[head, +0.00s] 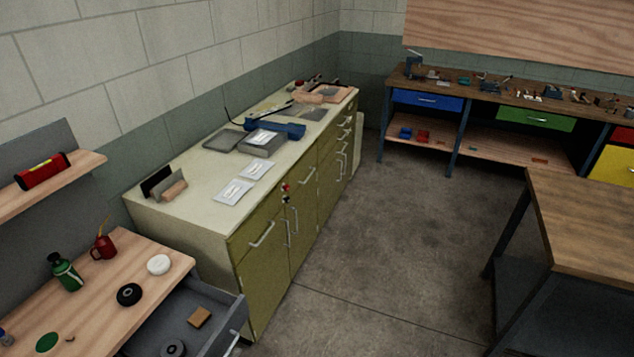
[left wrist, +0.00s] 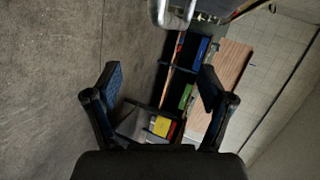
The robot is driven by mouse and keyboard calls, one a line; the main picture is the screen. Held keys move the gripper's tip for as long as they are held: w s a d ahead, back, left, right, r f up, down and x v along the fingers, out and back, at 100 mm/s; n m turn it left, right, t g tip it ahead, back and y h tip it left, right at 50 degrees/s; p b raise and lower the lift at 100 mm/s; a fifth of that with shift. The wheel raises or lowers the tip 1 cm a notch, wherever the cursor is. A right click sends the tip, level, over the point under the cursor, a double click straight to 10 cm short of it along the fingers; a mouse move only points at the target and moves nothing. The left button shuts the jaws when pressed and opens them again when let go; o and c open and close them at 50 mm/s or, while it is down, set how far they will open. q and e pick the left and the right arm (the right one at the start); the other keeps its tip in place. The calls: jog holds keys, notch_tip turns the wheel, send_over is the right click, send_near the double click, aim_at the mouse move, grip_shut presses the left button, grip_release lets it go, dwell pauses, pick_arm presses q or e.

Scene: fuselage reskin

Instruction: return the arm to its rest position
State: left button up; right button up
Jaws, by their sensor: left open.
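My left gripper (left wrist: 158,85) shows in the left wrist view with its two fingers spread wide apart and nothing between them. Behind the fingers are the grey floor and a distant, sideways view of the room. Neither of my arms shows in the head view. My right gripper is in neither view.
In the head view an olive cabinet (head: 258,231) stands along the wall. A wooden bench (head: 95,290) with an open grey drawer (head: 217,311) is at lower left. A brown table (head: 590,225) stands at right, a workbench (head: 470,92) at the back. The floor (head: 390,250) between is clear.

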pick_arm(q)
jog(key=s+a+f+n+g+y, duration=0.1)
jog(key=s+f+n+g+y, duration=0.1)
jog(key=s+f+n+g, duration=1.05)
jog(key=s+d+f+n, duration=0.1)
jog(key=s+d+f, duration=0.1)
jog(key=s+f, duration=0.3)
jog(key=s+d+f+n, duration=0.1)
jog(key=s+f, duration=0.5)
jog(key=s, duration=0.7)
jog(key=shift+s+d+f+n+h+p, duration=0.2)
jog(key=shift+s+d+n+h+p, duration=0.25)
jog(key=shift+n, duration=0.3)
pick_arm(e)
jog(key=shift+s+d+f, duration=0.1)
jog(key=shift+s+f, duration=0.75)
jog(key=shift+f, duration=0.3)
pick_arm(q)
jog(key=shift+w+a, duration=0.1)
jog(key=shift+d, duration=0.25)
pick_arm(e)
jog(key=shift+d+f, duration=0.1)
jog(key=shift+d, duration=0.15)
pick_arm(q)
jog(key=shift+a, duration=0.1)
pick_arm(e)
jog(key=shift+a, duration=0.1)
